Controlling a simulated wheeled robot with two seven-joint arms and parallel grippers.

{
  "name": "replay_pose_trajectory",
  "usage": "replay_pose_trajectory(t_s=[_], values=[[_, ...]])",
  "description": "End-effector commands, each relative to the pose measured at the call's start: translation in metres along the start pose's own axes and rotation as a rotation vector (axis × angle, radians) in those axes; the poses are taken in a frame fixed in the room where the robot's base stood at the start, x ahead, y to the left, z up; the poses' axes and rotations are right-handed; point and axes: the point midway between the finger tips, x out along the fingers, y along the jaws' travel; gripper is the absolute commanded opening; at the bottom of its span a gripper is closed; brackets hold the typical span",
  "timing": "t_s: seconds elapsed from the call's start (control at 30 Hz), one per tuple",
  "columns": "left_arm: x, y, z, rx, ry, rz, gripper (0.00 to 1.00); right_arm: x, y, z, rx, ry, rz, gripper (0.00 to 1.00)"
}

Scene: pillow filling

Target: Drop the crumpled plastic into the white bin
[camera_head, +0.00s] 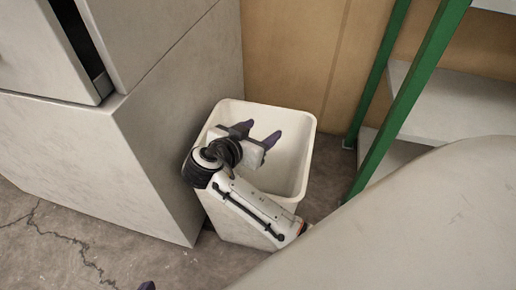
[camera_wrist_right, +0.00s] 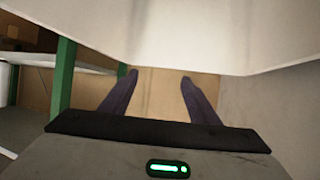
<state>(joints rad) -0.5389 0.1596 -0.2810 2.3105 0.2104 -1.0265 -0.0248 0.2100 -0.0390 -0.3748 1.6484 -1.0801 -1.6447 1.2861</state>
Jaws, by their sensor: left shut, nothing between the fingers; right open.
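The white bin (camera_head: 302,165) stands on the floor beside the grey cabinet in the head view. My right gripper (camera_head: 257,131) is over the bin's opening, its two purple fingers apart and empty. The right wrist view also shows its fingers (camera_wrist_right: 158,80) spread with nothing between them. Only a purple fingertip of my left gripper (camera_head: 147,286) shows at the bottom edge of the head view; it is shut and away from the bin. I see no crumpled plastic in either view. My right arm and gripper hide part of the bin's inside.
The grey cabinet (camera_head: 165,130) is close on the bin's left. A green-framed shelf (camera_head: 420,90) stands to its right, with a tan wall (camera_head: 290,60) behind. A large smooth grey surface (camera_head: 410,225) fills the lower right. Cracked floor (camera_head: 60,240) is open at lower left.

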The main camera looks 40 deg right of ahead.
Motion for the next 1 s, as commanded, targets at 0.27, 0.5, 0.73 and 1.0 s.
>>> replay_pose_trajectory(t_s=[0.27,0.5,0.73,1.0], values=[[-0.006,-0.009,0.007,-0.03,0.006,-0.046,0.0,-0.025,-0.001,-0.051,0.003,-0.001,-0.001,0.56],[-0.009,-0.013,0.006,-0.039,0.027,-0.059,0.0,-0.031,0.0,-0.063,0.0,0.0,0.0,0.56],[-0.008,-0.013,0.006,-0.039,0.029,-0.059,0.0,-0.03,0.0,-0.063,0.0,0.0,0.0,0.56],[-0.012,-0.012,0.002,-0.037,0.031,-0.058,0.0,-0.029,0.0,-0.058,-0.037,-0.017,-0.03,0.56]])
